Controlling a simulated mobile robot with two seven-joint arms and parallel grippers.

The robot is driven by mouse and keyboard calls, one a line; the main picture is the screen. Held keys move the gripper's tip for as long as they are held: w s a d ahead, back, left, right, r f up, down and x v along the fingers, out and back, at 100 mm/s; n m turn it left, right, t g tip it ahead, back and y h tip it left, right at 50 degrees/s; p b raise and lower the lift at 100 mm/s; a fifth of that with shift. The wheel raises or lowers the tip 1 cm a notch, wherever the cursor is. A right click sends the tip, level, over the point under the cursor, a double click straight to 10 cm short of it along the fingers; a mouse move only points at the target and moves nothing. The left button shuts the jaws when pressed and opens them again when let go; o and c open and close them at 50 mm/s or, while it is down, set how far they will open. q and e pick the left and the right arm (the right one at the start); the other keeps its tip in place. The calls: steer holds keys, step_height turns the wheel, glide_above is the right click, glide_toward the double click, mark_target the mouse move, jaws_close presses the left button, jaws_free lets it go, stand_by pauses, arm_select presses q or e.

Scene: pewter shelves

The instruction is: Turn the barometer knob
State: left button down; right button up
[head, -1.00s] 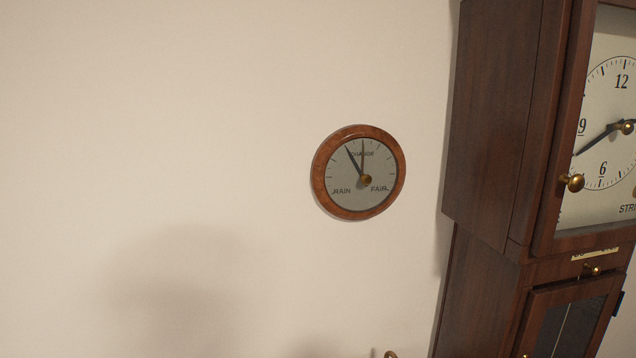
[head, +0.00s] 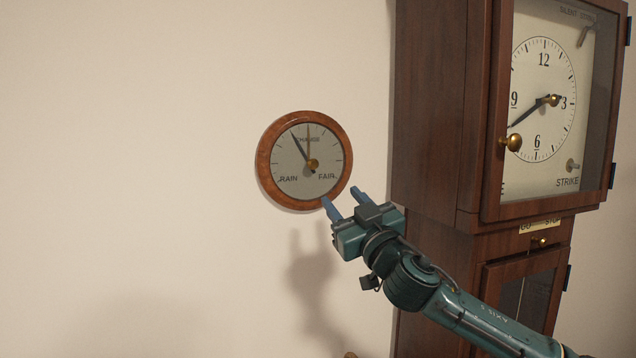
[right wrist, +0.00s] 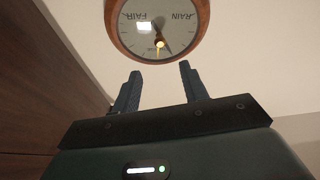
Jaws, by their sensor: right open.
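The barometer (head: 279,185) is a round dial with a wooden rim on the wall, marked RAIN, CHANGE and FAIR. The fingers appear clear of the knob. My left gripper is not in view.
A tall wooden clock (head: 430,110) stands close on the right, with a brass door knob (head: 513,142) and a lower door (head: 497,285). My right arm passes in front of its lower part. The wall left of the barometer is clear.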

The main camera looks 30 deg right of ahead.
mark_target(315, 164)
steer(key=p+x, duration=0.4)
steer(key=x, duration=0.7)
steer(key=shift+w+r+p, duration=0.3)
steer(key=shift+p, duration=0.1)
steer(key=shift+w+d+r, duration=0.1)
steer(key=shift+w+r, duration=0.05)
steer(key=shift+w, duration=0.55)
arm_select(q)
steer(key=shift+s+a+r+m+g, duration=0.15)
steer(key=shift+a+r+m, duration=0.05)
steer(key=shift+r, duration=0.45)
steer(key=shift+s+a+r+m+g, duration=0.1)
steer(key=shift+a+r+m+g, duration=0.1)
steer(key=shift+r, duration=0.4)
arm_select(e)
jaws_close()
arm_select(q)
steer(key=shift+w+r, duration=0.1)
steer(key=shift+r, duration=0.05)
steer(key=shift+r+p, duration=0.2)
steer(key=shift+p, duration=0.15)
arm_select(e)
steer(key=shift+n, duration=0.3)
